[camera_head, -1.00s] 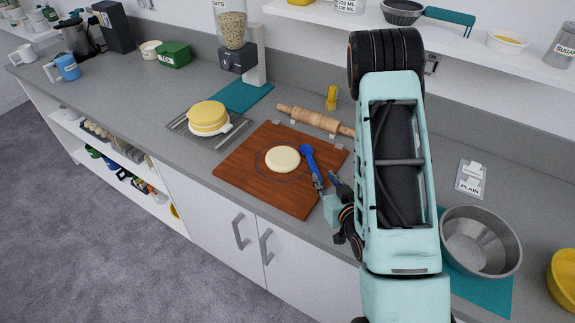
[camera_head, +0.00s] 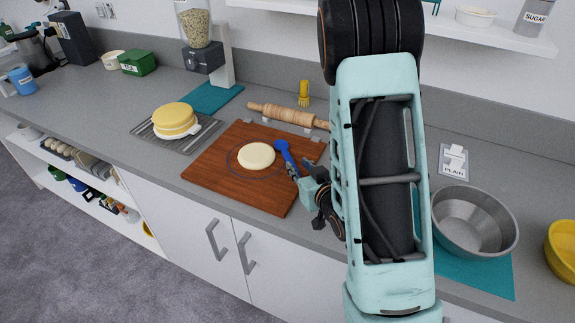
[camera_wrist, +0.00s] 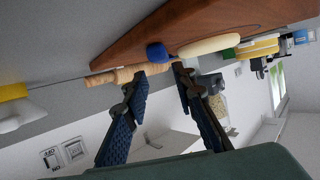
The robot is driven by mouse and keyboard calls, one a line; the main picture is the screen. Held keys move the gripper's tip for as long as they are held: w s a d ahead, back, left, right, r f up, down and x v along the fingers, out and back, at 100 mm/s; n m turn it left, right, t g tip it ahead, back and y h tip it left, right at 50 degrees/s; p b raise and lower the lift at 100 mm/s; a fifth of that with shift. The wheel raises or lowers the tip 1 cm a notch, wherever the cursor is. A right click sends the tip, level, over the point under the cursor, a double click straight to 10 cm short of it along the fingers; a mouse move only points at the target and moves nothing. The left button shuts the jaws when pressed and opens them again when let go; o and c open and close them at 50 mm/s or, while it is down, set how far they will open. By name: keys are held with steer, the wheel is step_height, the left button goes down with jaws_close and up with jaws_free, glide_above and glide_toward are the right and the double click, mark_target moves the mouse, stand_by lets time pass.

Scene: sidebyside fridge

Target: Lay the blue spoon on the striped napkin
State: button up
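The blue spoon (camera_head: 283,151) lies at the right part of the brown board, beside the pale dough round (camera_head: 256,156). Its bowl points away from my gripper and its handle end is partly hidden by the fingers. My gripper (camera_head: 298,176) is low over the board's right edge, at the handle end. In the wrist view the two fingers (camera_wrist: 156,82) are apart, with the blue spoon bowl (camera_wrist: 157,52) showing beyond the gap. Whether the handle lies between the fingers cannot be told. I see no striped napkin in these frames.
The board (camera_head: 215,172) holds the dough. A rolling pin (camera_head: 288,115) lies at its back edge. A yellow cake-like stack (camera_head: 175,119) on a rack is left. A metal bowl (camera_head: 474,220) on a teal mat (camera_head: 480,275) stands right of my arm. The front left counter is clear.

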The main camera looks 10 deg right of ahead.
mark_target(286, 153)
steer(key=shift+b+x, duration=0.3)
steer(key=shift+x, duration=0.75)
steer(key=shift+w+a, duration=0.15)
steer(key=shift+w, duration=0.25)
steer(key=shift+p+x, duration=0.75)
steer(key=shift+x, duration=1.55)
steer(key=shift+a+r, duration=0.1)
steer(key=shift+a, duration=0.05)
steer(key=shift+c, duration=0.5)
jaws_close()
steer(key=shift+r, duration=0.2)
